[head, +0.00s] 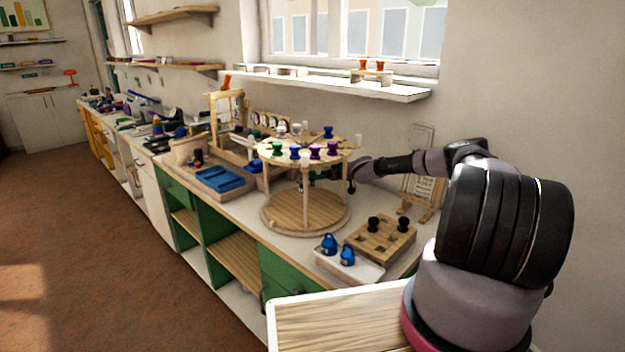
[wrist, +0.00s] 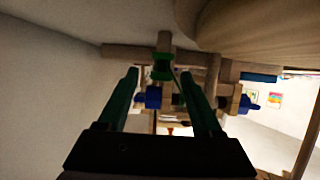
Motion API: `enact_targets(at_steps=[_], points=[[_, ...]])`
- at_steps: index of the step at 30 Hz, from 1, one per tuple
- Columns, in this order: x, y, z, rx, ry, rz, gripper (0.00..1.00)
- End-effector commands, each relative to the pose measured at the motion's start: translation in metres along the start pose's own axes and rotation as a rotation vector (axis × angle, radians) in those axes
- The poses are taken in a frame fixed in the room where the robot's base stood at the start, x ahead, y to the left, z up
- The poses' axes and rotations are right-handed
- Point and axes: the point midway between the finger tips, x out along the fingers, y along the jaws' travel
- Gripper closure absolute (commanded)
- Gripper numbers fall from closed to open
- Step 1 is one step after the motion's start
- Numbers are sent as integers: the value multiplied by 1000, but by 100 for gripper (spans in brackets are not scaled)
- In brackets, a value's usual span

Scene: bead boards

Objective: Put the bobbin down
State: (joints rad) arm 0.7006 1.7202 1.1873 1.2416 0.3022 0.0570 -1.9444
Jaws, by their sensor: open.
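The round two-tier wooden stand (head: 305,212) is on the counter, with green, blue, purple and white bobbins around its upper disc. My gripper (head: 322,177) reaches in from the right, between the upper and lower discs, and is partly hidden by the stand. In the wrist view my gripper (wrist: 158,76) has its two green fingers apart. A green bobbin (wrist: 162,68) on a wooden peg shows in the gap between the fingertips, with visible space on both sides. Whether it is level with the tips or beyond them I cannot tell. A blue bobbin (wrist: 152,97) shows farther back.
A wooden block with holes and two black knobs (head: 382,240) stands at the front right, beside a white tray (head: 350,266) with two blue items. A blue tray (head: 222,179) lies left of the stand. A wooden frame (head: 424,190) leans near the wall behind my arm.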

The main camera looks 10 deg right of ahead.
Motion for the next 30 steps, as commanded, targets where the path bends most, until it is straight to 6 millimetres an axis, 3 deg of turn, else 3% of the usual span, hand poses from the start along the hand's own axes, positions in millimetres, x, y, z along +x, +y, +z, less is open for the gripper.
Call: enact_targets(at_steps=[6,15,16,21,30], points=[[32,-4,-1,-1,-2,-1,33],[37,-3,-2,0,-1,-1,33],[37,-3,-2,0,-1,-1,37],[37,-3,-2,0,0,-1,100],[36,-3,-3,-1,0,-1,100]])
